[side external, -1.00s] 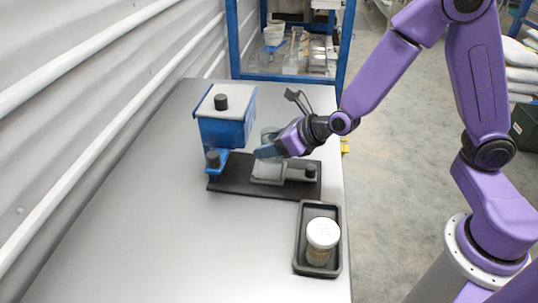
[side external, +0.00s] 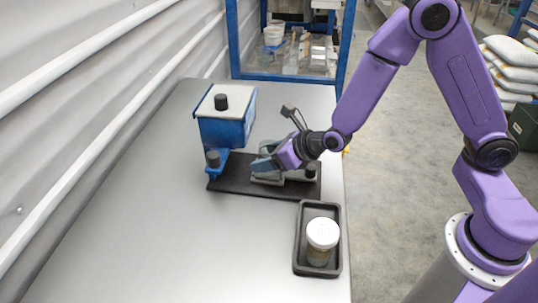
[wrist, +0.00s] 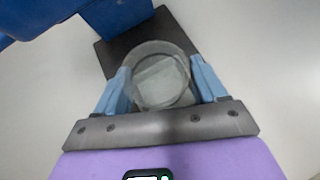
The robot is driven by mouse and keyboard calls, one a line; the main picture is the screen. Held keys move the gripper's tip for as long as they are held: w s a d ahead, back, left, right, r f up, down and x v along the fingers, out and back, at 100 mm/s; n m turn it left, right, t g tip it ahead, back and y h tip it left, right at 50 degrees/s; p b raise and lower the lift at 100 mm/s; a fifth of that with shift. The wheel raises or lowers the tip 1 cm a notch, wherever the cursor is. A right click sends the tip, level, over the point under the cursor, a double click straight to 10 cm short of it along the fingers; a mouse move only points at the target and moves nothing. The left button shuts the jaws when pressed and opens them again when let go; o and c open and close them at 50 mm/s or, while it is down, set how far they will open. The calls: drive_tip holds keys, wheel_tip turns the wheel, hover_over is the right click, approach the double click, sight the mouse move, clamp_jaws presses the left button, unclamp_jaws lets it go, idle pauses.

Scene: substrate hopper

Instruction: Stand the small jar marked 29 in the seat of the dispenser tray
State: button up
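My gripper (side external: 266,156) is low over the grey dispenser tray (side external: 298,177), which lies on the dark base plate (side external: 232,184). In the wrist view, a clear, round, open-topped jar (wrist: 160,76) sits between my two blue fingers, which meet it on both sides. A pale squarish surface shows through it. No number is readable on it, and I cannot tell whether its bottom touches the tray. A white-lidded jar (side external: 322,234) stands upright in the black holding tray (side external: 299,265), apart from my gripper; its marking is not legible.
The blue hopper (side external: 224,131) with a white lid and black knob stands at the left end of the base plate, close to my gripper. The left and front of the metal table (side external: 150,230) are clear.

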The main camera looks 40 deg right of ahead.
drive_tip(key=shift+o, duration=0.6)
drive_tip(key=shift+r, duration=0.25)
drive_tip(key=v, duration=1.2)
drive_tip(key=shift+d, duration=0.1)
